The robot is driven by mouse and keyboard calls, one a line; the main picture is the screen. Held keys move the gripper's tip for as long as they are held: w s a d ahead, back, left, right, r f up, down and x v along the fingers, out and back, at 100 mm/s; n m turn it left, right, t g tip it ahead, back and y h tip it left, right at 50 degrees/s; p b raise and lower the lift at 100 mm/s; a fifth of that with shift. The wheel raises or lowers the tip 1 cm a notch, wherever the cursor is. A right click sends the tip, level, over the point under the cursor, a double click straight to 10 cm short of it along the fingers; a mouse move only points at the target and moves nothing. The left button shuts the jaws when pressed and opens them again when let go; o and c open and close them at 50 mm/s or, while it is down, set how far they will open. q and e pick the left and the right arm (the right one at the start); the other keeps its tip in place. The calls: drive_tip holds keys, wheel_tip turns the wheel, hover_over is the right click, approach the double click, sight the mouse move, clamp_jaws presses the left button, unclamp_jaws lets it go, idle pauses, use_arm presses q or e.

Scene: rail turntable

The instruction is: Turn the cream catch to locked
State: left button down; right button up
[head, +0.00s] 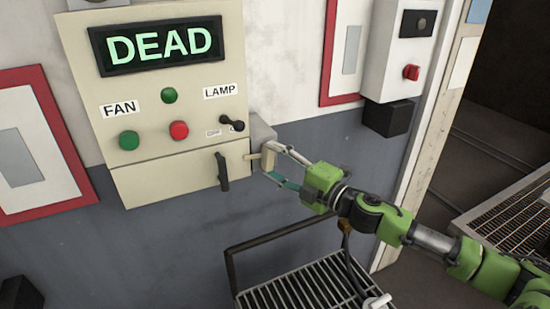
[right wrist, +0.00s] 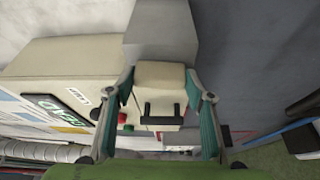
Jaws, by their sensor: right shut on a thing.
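The cream catch (head: 267,153) sits at the right side of the cream control panel (head: 75,60), below a grey block (head: 261,131). In the right wrist view the catch (right wrist: 160,76) is a cream block between the two fingers. My right gripper (head: 275,163) is shut on the catch, one finger above and one below it in the head view. It also shows in the right wrist view (right wrist: 162,99). The fingers hide part of the catch, and I cannot read any lock marking. My left gripper is not in view.
The panel carries a display reading DEAD (head: 158,45), green and red buttons, a lamp switch (head: 232,123) and a black handle (head: 223,172) close left of the catch. A metal grate (head: 305,290) lies below. A white box (head: 398,60) hangs at right.

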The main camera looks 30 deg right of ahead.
drive_tip(key=shift+n, duration=0.5)
drive_tip(key=o, duration=1.1)
drive_tip(key=shift+s, duration=0.1)
drive_tip(key=shift+s+d+f+g, duration=0.1)
drive_tip(key=shift+s+d+g, duration=0.1)
drive_tip(key=shift+s, duration=0.35)
drive_tip(key=shift+s+d+g, duration=0.1)
drive_tip(key=shift+s+d, duration=0.1)
drive_tip(key=shift+s, duration=0.35)
drive_tip(key=v, duration=0.9)
drive_tip(key=shift+s, duration=0.2)
drive_tip(key=shift+d, duration=0.1)
